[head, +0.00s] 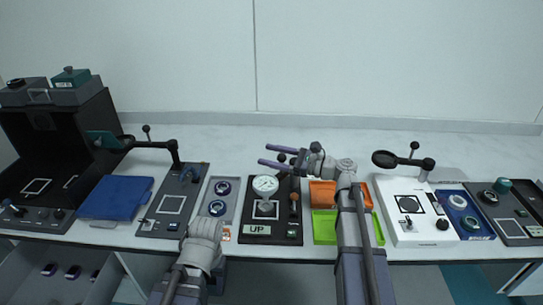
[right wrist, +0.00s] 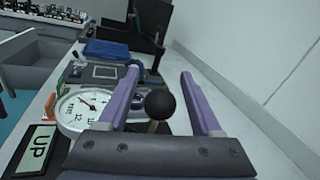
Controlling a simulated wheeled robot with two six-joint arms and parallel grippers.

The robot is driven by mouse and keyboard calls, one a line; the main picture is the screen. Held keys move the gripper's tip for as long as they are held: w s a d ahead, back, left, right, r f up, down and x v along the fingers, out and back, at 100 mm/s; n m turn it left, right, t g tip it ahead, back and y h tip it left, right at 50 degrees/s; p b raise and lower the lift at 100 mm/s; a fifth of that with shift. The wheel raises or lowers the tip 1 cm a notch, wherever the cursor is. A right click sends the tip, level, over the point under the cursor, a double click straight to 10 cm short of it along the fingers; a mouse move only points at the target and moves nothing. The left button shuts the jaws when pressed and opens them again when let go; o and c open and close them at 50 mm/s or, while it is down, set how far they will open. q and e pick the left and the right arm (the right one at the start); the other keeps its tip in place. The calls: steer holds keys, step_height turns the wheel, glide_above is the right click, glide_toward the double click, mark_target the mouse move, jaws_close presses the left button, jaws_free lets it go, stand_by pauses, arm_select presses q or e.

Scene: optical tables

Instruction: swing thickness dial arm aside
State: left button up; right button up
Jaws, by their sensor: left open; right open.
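The thickness dial gauge (head: 265,185) stands on a dark base plate in the middle of the table, its round white face also large in the right wrist view (right wrist: 82,108). A black ball knob (right wrist: 160,103) on a short stem sits between the spread purple fingers of my right gripper (right wrist: 162,88). Gaps show on both sides of the ball. In the head view my right gripper (head: 262,155) reaches left behind the dial, open. My left arm is low at the front, left of the gauge; its fingers do not show.
A base display reads UP (head: 257,229). A grey tray with ring-mounted lenses (head: 228,190) lies left of the gauge. Orange (head: 322,190) and green (head: 325,228) trays lie right, partly behind my right arm. A white magnifier station (head: 440,225) stands further right. The table behind is clear.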

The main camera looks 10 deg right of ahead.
jaws_close()
stand_by(0.3)
stand_by(1.0)
